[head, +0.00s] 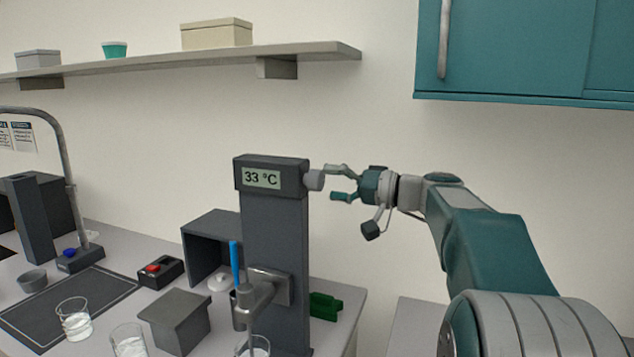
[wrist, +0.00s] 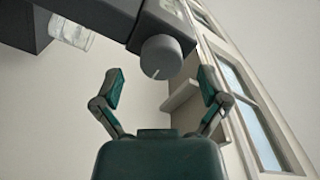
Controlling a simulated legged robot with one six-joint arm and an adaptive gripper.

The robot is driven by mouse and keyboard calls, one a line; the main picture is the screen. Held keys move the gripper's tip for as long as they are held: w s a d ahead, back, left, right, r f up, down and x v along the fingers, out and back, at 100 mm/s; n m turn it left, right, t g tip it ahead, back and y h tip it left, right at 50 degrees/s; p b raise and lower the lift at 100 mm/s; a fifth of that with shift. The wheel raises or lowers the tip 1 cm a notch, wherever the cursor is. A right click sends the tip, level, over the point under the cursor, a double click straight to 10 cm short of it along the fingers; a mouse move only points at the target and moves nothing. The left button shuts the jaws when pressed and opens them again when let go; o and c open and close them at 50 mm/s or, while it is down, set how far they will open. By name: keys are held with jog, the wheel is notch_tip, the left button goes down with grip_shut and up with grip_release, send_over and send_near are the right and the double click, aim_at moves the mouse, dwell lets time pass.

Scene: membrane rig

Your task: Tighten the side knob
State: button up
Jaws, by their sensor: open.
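The side knob (head: 315,180) is a grey cylinder on the right side of the dark rig head, beside a display (head: 261,178) reading 33 °C. In the wrist view the knob (wrist: 161,57) is a round grey face with a pale line mark, just beyond the fingertips. My gripper (head: 335,183) is open, pointing left at the knob from its right. In the wrist view my gripper (wrist: 160,87) has its two fingers spread, one to each side below the knob. The space between the fingers is empty. Whether a finger touches the knob cannot be told.
The rig column (head: 275,235) stands on the grey bench with a metal tap (head: 262,290) on its front. Glass beakers (head: 74,318), a grey block (head: 175,318) and a red-button box (head: 160,271) stand left. A teal cabinet (head: 520,50) hangs upper right.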

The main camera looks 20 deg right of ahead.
jog(key=shift+x, duration=1.5)
jog(key=c, duration=1.1)
jog(key=shift+c, duration=0.2)
